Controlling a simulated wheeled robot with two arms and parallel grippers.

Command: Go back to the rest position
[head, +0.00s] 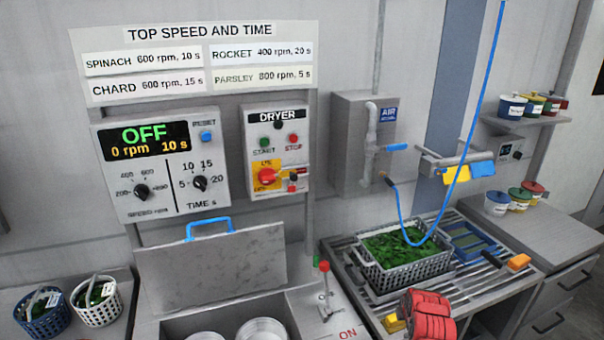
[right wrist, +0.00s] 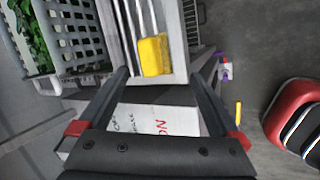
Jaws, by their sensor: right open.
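My right gripper (head: 420,316) shows as a red part at the bottom right of the head view, in front of the draining rack (head: 359,283). In the right wrist view its two dark fingers (right wrist: 168,72) are spread wide apart with nothing held between them. Beyond and between the fingers are a yellow block (right wrist: 153,55) on the rack's corner and a white panel with red lettering (right wrist: 160,122). My left arm and gripper do not show in either view.
A grey basket of greens (head: 402,270) stands on the rack, with a blue hose (head: 458,172) hanging over it. The dryer's lid (head: 212,268) stands raised at centre left. A red-knobbed lever (head: 324,290) rises beside it. Two small baskets (head: 97,301) sit at far left.

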